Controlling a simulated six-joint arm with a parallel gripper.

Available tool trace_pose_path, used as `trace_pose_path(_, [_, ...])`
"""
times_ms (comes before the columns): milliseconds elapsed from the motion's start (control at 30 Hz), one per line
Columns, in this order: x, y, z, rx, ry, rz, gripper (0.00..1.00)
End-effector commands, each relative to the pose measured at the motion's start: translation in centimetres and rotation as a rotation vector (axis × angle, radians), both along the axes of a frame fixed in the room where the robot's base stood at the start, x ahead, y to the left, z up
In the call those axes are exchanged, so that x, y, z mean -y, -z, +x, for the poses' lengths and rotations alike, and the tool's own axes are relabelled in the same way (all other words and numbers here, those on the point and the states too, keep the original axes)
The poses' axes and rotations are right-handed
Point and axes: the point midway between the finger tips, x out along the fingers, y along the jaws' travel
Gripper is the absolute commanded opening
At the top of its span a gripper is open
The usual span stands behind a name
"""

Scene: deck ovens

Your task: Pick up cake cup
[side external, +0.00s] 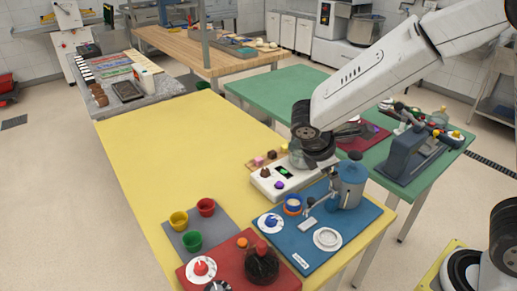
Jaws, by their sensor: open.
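My gripper (312,158), dark and small in the side external view, hangs over the back right of a white device (285,179) on the yellow table. Its fingertips are too small to make out clearly. No single item is clearly marked as the cake cup. Small cake-like pieces in pink (258,161) and brown (271,154) stand just behind the white device, left of my gripper. Yellow (179,221), red (206,207) and green (192,241) cups stand on a grey mat at the front left, well away from my gripper.
A blue board (340,256) with a blue-grey canister (349,184) lies in front of the device. A red board (228,279) with a dark round pot (262,265) is at the front. The yellow table (165,145) is clear at back left.

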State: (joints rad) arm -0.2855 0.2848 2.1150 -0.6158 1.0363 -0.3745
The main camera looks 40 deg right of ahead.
Motion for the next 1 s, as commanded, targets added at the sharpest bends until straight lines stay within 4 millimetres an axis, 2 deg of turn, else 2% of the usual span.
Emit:
trace_pose_path(100, [-0.9,0.0,2.2,-0.086,-0.172,-0.146,1.0])
trace_pose_path(300, [-2.9,-0.4,5.8,-0.204,-0.412,-0.395,1.0])
trace_pose_path(567, [-6.4,-1.0,9.3,-0.3,-0.619,-0.676,1.0])
trace_pose_path(600, [-6.0,0.3,9.1,-0.303,-0.611,-0.665,1.0])
trace_pose_path(1000, [-5.9,10.5,9.0,-0.299,-0.606,-0.657,1.0])
